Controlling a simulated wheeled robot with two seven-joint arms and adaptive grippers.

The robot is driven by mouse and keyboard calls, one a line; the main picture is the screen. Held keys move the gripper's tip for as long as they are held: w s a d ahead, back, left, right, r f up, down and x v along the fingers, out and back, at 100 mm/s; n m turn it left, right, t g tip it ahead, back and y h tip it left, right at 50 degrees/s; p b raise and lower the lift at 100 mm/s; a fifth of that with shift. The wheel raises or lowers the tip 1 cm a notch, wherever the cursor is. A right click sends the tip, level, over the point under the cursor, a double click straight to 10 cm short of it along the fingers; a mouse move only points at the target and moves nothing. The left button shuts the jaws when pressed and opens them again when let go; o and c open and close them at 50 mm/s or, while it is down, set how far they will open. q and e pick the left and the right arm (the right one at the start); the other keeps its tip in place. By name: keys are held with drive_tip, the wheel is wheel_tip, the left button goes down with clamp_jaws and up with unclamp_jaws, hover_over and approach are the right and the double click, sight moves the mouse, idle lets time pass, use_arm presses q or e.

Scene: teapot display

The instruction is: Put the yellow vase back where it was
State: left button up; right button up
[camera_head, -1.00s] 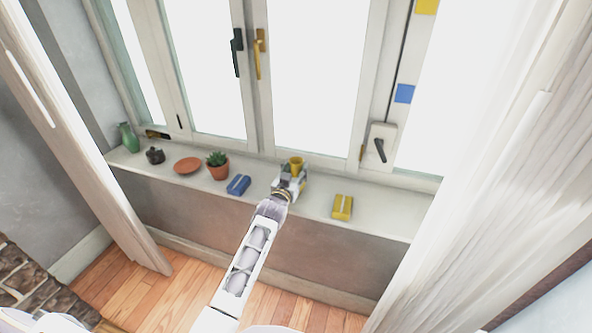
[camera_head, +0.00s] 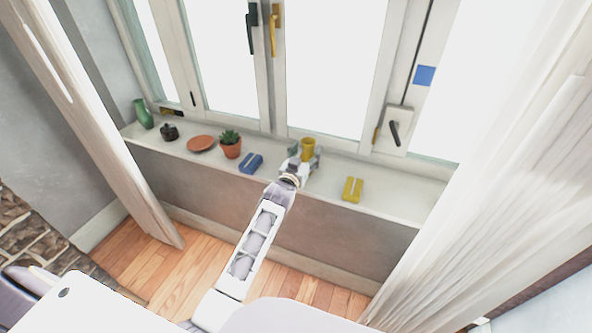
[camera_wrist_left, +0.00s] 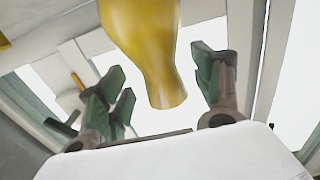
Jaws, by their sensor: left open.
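The yellow vase (camera_head: 308,146) stands on the windowsill (camera_head: 400,199), right of the middle. My left gripper (camera_head: 305,153) is at the vase, with its jaws open. In the left wrist view the vase (camera_wrist_left: 145,45) hangs into the picture from the top, between the green-padded fingers of my left gripper (camera_wrist_left: 160,95). Clear gaps show between the vase and the fingers on both sides. The vase's base on the sill is hidden behind the gripper in the head view. My right gripper is not in view.
On the sill to the left stand a potted plant (camera_head: 230,145), a blue block (camera_head: 250,163), a terracotta dish (camera_head: 201,143), a dark pot (camera_head: 169,132) and a green vase (camera_head: 143,114). A yellow block (camera_head: 352,189) lies to the right. Window handles and curtains are close by.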

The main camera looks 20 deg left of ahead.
use_arm(q)
drive_tip(key=s, duration=0.9)
drive_tip(key=shift+s+a, duration=0.15)
drive_tip(key=shift+s, duration=0.05)
idle(0.3)
idle(0.5)
